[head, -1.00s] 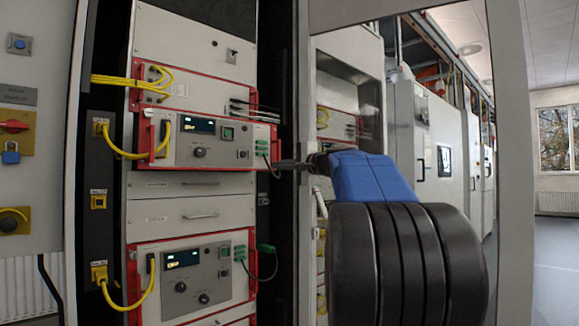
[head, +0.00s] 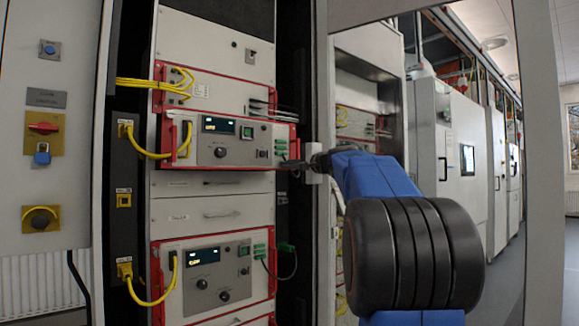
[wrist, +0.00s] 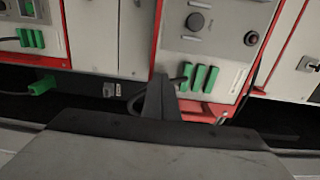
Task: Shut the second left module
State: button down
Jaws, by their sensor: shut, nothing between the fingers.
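The second module from the top in the left rack (head: 238,154) has a red frame, a lit display and green connectors. It stands further out than the module below it. It also shows close up in the wrist view (wrist: 228,55), with green plugs at its front. My gripper (head: 290,164) is shut and empty at the module's lower right front corner. In the wrist view, the dark fingers (wrist: 159,92) reach the module's edge beside the green plugs. Whether they touch it I cannot tell.
A lower red-framed module (head: 215,285) has a green plug and cable at its right. Yellow cables (head: 140,150) run to sockets on the left post. Blank drawers (head: 210,213) lie between the modules.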

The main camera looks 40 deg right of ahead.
jog(key=w, duration=1.3)
jog(key=shift+w+a+f, duration=0.1)
jog(key=shift+w+a, duration=0.1)
jog(key=shift+w, duration=0.15)
jog(key=shift+w+r, duration=0.2)
jog(key=shift+w, duration=0.05)
jog(key=shift+r, duration=0.15)
jog(key=shift+s, duration=0.1)
